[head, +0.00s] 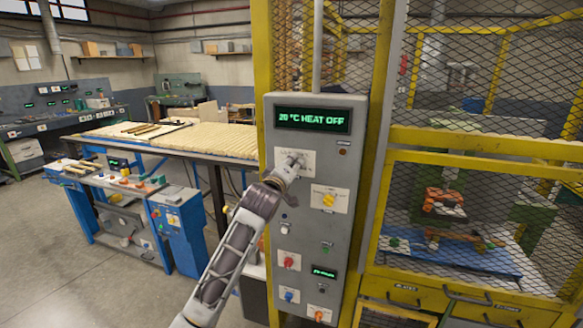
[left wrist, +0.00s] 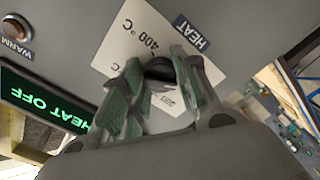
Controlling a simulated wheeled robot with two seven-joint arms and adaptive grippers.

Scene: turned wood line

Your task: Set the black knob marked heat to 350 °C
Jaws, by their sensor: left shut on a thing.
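The black heat knob (left wrist: 159,71) sits on a white dial card (left wrist: 120,43) marked 400 °C, with a HEAT label (left wrist: 191,33) beside it. My left gripper (left wrist: 158,84) is shut on the knob, with its green-padded fingers on both sides of it. In the head view my left gripper (head: 291,166) reaches the upper left of the grey control panel (head: 270,225) and hides the knob. Most of the scale and the knob's pointer are hidden by the fingers. The display (head: 313,120) above reads 20 °C HEAT OFF. My right gripper is not in view.
A yellow knob (head: 328,200) is right of my gripper; a red knob (head: 288,262) and other controls are lower. A WARM lamp (left wrist: 17,28) is near the display. A yellow mesh cage (head: 480,140) stands right. A bench with wooden pieces (head: 190,138) is left.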

